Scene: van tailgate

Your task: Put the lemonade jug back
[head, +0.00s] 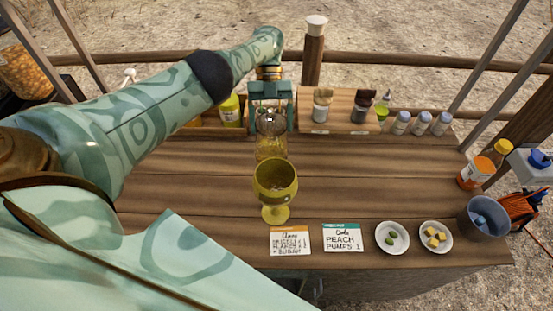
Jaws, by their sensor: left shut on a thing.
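My left gripper (270,120) reaches in from the left over the back of the wooden counter. It is shut on a see-through vessel, which looks like the lemonade jug (271,149), with a yellowish lower part. Its upper part is partly hidden by the fingers. I cannot tell whether its base touches the counter. A yellow-green goblet (276,180) stands upright just in front of it and overlaps its lower edge. My right gripper is not in view.
Behind are a yellow-green bottle (230,110) and a wooden rack (341,123) with jars. Small lidded jars (401,122) stand right of it. Two cards (291,241) (342,238) and two small plates (378,245) (424,246) line the front. A grey bucket (484,224) stands at right. The middle right is clear.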

